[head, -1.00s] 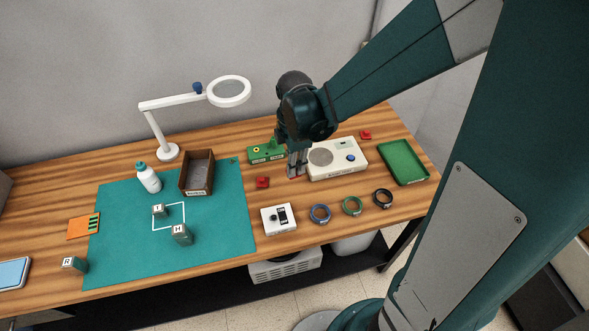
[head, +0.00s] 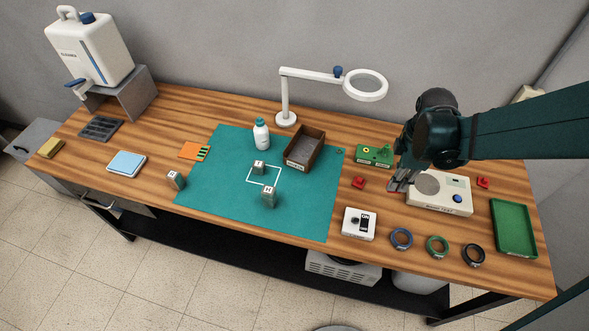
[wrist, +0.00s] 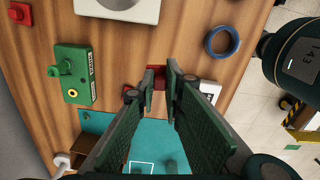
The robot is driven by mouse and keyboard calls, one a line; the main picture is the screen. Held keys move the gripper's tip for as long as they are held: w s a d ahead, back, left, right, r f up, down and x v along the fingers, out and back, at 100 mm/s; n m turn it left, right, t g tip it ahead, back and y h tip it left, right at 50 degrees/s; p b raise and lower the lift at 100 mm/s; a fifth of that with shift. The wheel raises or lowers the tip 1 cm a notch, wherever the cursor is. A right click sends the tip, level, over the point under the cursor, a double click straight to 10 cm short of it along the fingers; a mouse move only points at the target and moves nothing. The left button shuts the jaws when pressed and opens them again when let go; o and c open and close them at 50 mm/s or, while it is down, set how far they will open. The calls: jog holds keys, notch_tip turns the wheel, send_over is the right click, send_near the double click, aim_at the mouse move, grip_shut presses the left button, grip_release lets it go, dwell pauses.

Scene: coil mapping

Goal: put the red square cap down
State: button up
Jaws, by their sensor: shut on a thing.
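My gripper (wrist: 160,82) is shut on a red cap (wrist: 158,72), which shows between the fingertips in the wrist view; the fingers hide much of it, including its full outline. In the head view my gripper (head: 398,187) points down, just left of the white box with a round grey disc. The held cap is mostly hidden there, and I cannot tell whether it touches the table. A second red piece (head: 358,183) lies left of the gripper, and also shows beside the left finger in the wrist view (wrist: 129,92).
A green block (head: 374,155) is behind the gripper. Blue, green and black rings (head: 437,246) and a white meter (head: 359,224) are in front. Bare wood lies between.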

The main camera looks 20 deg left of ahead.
jog(key=w+a+n, duration=0.2)
jog(key=a+n, duration=0.1)
jog(key=a, duration=0.6)
jog(key=w+a+r+n, duration=0.1)
jog(key=w+a+n, duration=0.15)
jog(key=a, duration=0.75)
jog(key=w+a+n, duration=0.2)
jog(key=a+n, duration=0.1)
jog(key=a, duration=0.6)
jog(key=s+a+n, duration=0.3)
jog(key=a+n, duration=0.1)
jog(key=a, duration=1)
jog(key=s+a+n+p, duration=0.1)
jog(key=s+a+n, duration=0.3)
jog(key=a, duration=1)
jog(key=shift+s+a+f+p, duration=0.15)
jog(key=shift+f+p, duration=0.15)
jog(key=shift+f, duration=0.05)
send_over(232, 171)
jog(key=shift+f, duration=3.15)
jog(key=shift+f, duration=1.85)
jog(key=shift+f+b, duration=0.2)
jog(key=shift+b, duration=0.1)
